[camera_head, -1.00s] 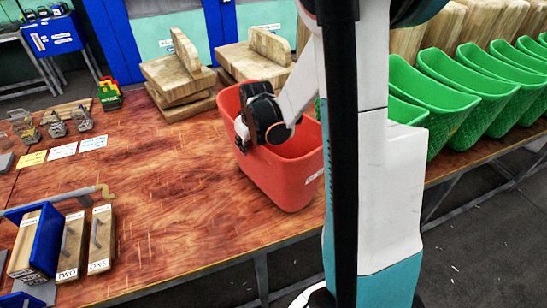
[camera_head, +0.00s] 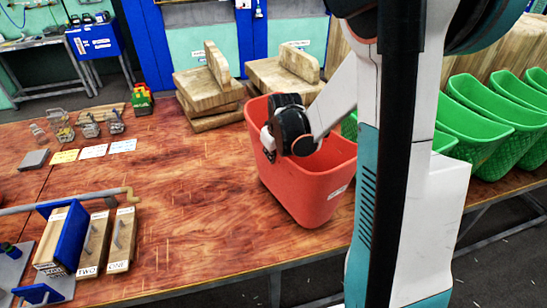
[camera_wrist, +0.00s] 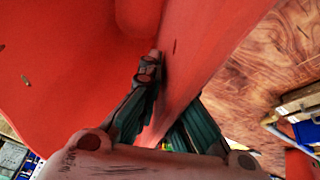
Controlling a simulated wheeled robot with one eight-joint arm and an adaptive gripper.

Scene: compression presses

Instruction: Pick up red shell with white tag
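The red shell (camera_head: 298,190) is an open-topped red bin standing upright on the wooden table near its front edge. A white tag (camera_head: 337,192) is on its right-hand side. My gripper (camera_head: 272,148) is at the shell's left rim in the head view, with its fingers largely hidden there. In the wrist view my gripper (camera_wrist: 172,105) has its dark fingers on either side of the red shell's wall (camera_wrist: 190,75). They converge on the wall and appear shut on it. The far finger's tip is hidden behind the wall.
Green bins (camera_head: 478,118) line the right side. Wooden blocks (camera_head: 208,88) stand behind the shell. A blue holder with wooden blocks (camera_head: 62,240) and a metal bar (camera_head: 75,200) lie at the left. The table between the holder and shell is clear.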

